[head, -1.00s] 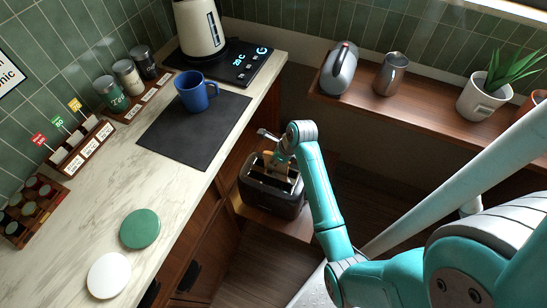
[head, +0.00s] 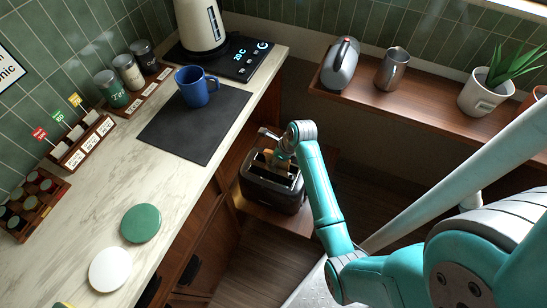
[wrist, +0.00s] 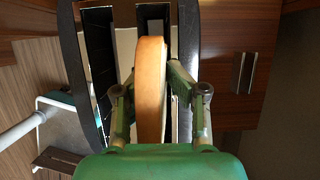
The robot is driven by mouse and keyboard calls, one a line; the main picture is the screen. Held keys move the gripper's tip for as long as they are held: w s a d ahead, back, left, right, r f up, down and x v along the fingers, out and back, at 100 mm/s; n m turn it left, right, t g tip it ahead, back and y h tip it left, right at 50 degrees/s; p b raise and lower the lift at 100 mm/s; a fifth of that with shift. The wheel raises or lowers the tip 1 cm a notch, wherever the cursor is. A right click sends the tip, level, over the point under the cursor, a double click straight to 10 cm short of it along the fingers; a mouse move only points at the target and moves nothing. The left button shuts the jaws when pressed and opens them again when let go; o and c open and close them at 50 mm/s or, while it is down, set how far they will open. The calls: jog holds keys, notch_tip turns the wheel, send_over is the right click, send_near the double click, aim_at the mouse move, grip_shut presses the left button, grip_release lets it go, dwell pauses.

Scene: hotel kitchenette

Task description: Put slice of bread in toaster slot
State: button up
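The black toaster (head: 273,193) sits on a low wooden shelf below the counter, its two long slots facing up. In the wrist view, the toaster (wrist: 187,40) is straight under my gripper. My gripper (wrist: 152,88) has one finger on each side of the slice of bread (wrist: 151,65) and is shut on it. The slice is on edge, lined up with the right-hand slot; how deep it reaches is hard to tell. The left-hand slot (wrist: 98,55) looks empty. In the head view, my gripper (head: 274,153) is at the toaster's far end, partly hiding the bread.
The counter beside the toaster holds a dark mat (head: 185,135) with a blue mug (head: 193,88), a kettle (head: 200,28), and green (head: 140,223) and white (head: 110,268) discs.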

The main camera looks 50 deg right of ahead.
jog(key=shift+s+a+f, duration=0.25)
jog(key=shift+s+f, duration=0.05)
jog(key=shift+f, duration=0.1)
jog(key=shift+r, duration=0.25)
jog(key=v, duration=1.1)
jog(key=shift+d+r, duration=0.3)
